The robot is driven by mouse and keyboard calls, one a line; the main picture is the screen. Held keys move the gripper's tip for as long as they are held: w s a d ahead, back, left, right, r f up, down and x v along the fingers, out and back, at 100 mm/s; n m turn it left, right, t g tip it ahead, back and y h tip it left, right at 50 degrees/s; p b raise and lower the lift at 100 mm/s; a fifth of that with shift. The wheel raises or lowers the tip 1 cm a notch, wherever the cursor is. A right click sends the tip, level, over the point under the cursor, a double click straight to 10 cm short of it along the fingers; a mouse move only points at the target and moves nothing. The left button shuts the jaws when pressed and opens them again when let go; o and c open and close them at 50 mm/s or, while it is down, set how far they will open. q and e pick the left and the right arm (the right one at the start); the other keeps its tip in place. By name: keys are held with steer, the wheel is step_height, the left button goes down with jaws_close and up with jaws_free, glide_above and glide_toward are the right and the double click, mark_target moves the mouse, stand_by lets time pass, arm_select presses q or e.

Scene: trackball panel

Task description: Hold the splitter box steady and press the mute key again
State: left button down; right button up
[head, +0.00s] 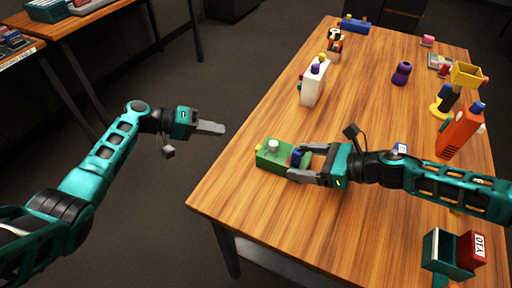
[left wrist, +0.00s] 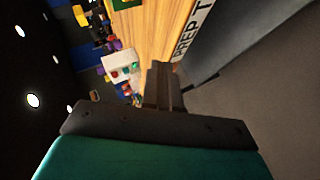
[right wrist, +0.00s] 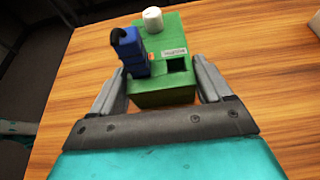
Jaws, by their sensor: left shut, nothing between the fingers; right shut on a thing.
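A green box (head: 268,158), which I take to be the splitter box, sits on the wooden table near its left edge. In the right wrist view the green box (right wrist: 165,96) carries a white round knob (right wrist: 152,20), a blue upright part (right wrist: 130,52), a small red spot (right wrist: 151,57), a small label and a dark square opening. Which part is the mute key I cannot tell. My right gripper (head: 303,162) is shut on the green box, one finger on each side. My left gripper (head: 222,128) is shut and empty, off the table's left edge, apart from the box.
The wooden table (head: 245,220) has free room in front of the box. An orange block (head: 459,132), a yellow-topped stand (head: 467,74) and a purple object (head: 401,73) stand right.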

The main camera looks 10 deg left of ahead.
mark_target(240, 151)
arm_select(q)
steer(key=shift+s+a+f+n, duration=0.1)
steer(key=shift+a+f+n, duration=0.3)
steer(key=shift+a+f, duration=0.1)
steer(key=shift+d, duration=0.1)
steer(key=shift+s+d, duration=0.45)
steer(key=shift+d, duration=0.95)
steer(key=shift+s+d, duration=0.45)
steer(key=shift+d, duration=0.9)
steer(key=shift+s+d, duration=0.45)
steer(key=shift+d, duration=0.95)
steer(key=shift+s+d, duration=0.15)
steer(key=shift+d, duration=0.25)
steer(key=shift+s+d, duration=0.15)
steer(key=shift+d, duration=0.35)
steer(key=shift+a, duration=0.1)
steer(key=shift+w+a, duration=0.3)
steer(key=shift+a, duration=0.5)
